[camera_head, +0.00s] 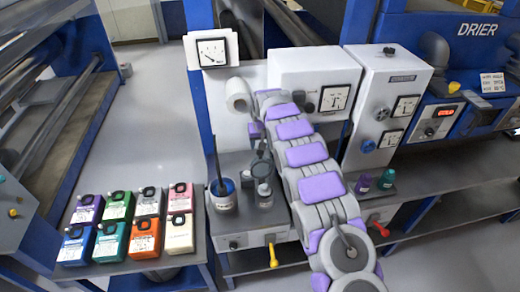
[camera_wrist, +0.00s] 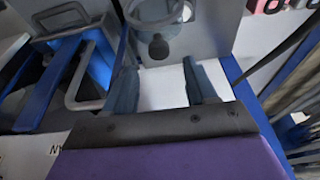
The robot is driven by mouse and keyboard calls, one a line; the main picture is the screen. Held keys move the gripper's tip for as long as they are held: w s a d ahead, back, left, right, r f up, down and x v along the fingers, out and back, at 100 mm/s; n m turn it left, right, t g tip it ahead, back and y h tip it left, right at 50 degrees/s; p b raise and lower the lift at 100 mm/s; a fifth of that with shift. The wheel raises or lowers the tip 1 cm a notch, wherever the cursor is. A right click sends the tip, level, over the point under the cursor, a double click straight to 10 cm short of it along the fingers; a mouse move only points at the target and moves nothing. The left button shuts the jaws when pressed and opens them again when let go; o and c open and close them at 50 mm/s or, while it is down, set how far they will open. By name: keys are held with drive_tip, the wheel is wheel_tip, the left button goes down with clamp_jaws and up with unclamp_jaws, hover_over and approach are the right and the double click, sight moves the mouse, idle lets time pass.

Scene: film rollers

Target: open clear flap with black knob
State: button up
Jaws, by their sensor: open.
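In the wrist view a round black knob (camera_wrist: 158,47) shows beyond my fingertips, below a grey ring-like part. It appears set on a pale grey panel (camera_wrist: 215,32); I cannot tell whether this panel is the clear flap. My gripper (camera_wrist: 162,88) is open, its two dark blue-grey fingers apart with only a white surface seen between them. The knob is above the gap and I see no contact. In the head view my arm reaches up across the machine, and its gripper fingers cannot be made out. No clear flap can be picked out there.
A blue container (camera_wrist: 97,70) with grey handles is close to the left finger. A blue beam (camera_wrist: 245,90) runs along the right. In the head view a pot with a stick (camera_head: 222,195) stands left of my arm, gauge boxes (camera_head: 385,105) right.

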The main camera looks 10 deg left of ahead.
drive_tip(key=v, duration=0.9)
drive_tip(key=shift+r, duration=0.2)
drive_tip(key=shift+s, duration=0.1)
drive_tip(key=s+d+r+m+g+h+b, duration=0.1)
drive_tip(key=s+d+r+b, duration=0.15)
drive_tip(key=s+d, duration=0.7)
drive_tip(key=s+d+r+m+g+b, duration=0.15)
drive_tip(key=s+d+r, duration=0.4)
drive_tip(key=s, duration=0.75)
drive_tip(key=s+d+f+b, duration=0.1)
drive_tip(key=s+d+f, duration=0.1)
drive_tip(key=s, duration=0.9)
drive_tip(key=s+d+f+g+b, duration=0.1)
drive_tip(key=s+f, duration=0.3)
drive_tip(key=s, duration=0.7)
drive_tip(key=s+d+f+g+b, duration=0.1)
drive_tip(key=s+d+f+b, duration=0.1)
drive_tip(key=s, duration=0.9)
drive_tip(key=shift+s+d+f+m, duration=0.4)
drive_tip(key=shift+d+f, duration=0.1)
drive_tip(key=shift+f, duration=0.4)
